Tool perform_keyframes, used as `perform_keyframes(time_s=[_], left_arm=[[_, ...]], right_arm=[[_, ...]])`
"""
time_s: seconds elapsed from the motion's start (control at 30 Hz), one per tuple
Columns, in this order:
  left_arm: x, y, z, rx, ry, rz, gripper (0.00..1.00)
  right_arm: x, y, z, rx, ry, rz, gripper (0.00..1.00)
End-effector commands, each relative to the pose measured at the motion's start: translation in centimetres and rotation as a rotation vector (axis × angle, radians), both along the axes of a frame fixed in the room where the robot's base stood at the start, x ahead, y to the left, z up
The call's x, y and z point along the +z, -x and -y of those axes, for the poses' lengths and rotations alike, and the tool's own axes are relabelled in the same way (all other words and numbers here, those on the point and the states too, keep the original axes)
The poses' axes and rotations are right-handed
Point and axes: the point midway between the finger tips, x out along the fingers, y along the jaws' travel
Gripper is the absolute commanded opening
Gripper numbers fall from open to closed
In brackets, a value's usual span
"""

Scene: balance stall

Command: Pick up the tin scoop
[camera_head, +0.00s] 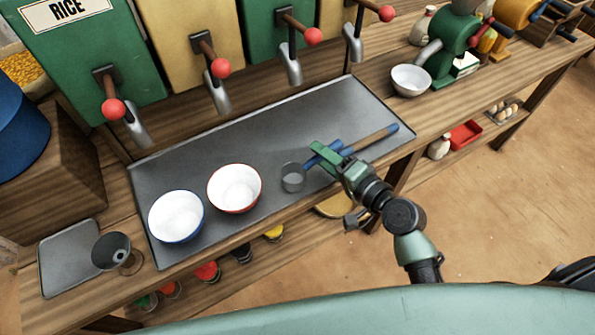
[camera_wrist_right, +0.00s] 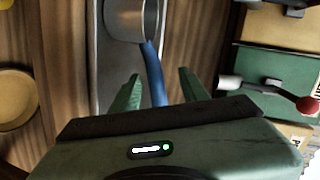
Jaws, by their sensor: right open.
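The tin scoop (camera_head: 293,178) lies on the grey metal tray, its round cup near the front edge and its blue handle pointing right and back. My right gripper (camera_head: 322,155) is over the handle, just right of the cup. In the right wrist view the scoop (camera_wrist_right: 131,20) is at the top, and its blue handle runs down between the two spread green fingers of the gripper (camera_wrist_right: 160,82). The fingers look apart from the handle. The gripper hides part of it in the head view. My left gripper is not in view.
A wooden stick with a blue end (camera_head: 370,140) shows right of my gripper; I cannot tell whether it belongs to the scoop. A blue-rimmed bowl (camera_head: 176,216) and a red-rimmed bowl (camera_head: 235,188) stand left on the tray (camera_head: 290,125). Dispensers with red-knobbed levers (camera_head: 221,68) line the back.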

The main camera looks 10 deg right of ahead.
Motion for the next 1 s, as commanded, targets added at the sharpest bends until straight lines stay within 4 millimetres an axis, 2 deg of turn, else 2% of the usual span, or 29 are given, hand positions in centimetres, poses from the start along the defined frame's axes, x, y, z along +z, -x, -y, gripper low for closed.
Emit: perform_keyframes(time_s=[0.23,0.53,0.57,0.7,1.0], left_arm=[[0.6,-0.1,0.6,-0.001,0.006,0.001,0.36],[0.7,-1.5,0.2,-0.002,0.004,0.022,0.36],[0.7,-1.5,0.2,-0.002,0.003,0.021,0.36],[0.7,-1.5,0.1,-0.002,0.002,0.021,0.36],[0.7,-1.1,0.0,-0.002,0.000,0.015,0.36]], right_arm=[[-1.1,-3.1,-1.4,-0.001,-0.003,0.001,0.45],[-1.4,-3.6,-1.6,0.000,0.000,0.000,0.45],[-1.4,-3.5,-1.6,0.000,0.000,0.000,0.39],[-1.4,-3.5,-1.6,0.000,-0.001,0.000,0.00],[-1.4,-3.5,-1.6,0.000,-0.001,0.000,0.00]])
